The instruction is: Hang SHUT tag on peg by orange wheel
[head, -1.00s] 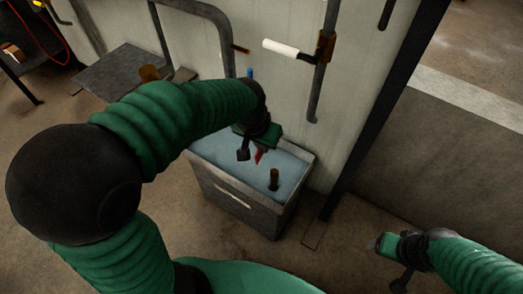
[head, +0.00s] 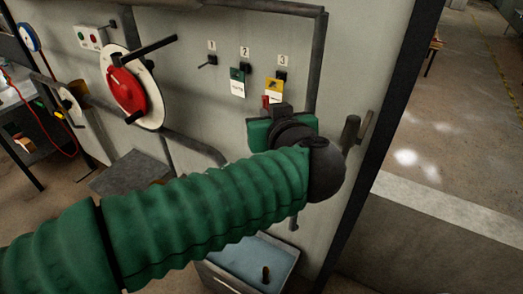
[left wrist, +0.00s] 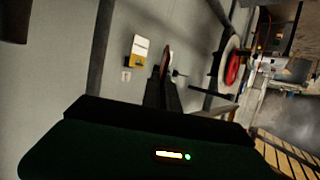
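My left gripper (head: 271,106) is raised in front of the grey panel, near peg 3. It looks shut on a small red tag (head: 265,101), mostly hidden behind the fingers; its lettering cannot be read. In the left wrist view the tag (left wrist: 167,58) shows edge-on between the fingertips (left wrist: 163,80). Peg 1 (head: 211,60) is bare. A green-and-white tag (head: 237,84) hangs at peg 2, and a yellow-and-white tag (head: 274,86) hangs at peg 3. A red wheel (head: 124,89) on a white disc is left of the pegs. My right gripper is out of view.
A second, smaller white disc (head: 69,106) with a brownish part stands further left. Pipes run along the panel around the pegs. A grey bin (head: 214,276) with a blue inside stands below. A button box (head: 90,37) is at upper left.

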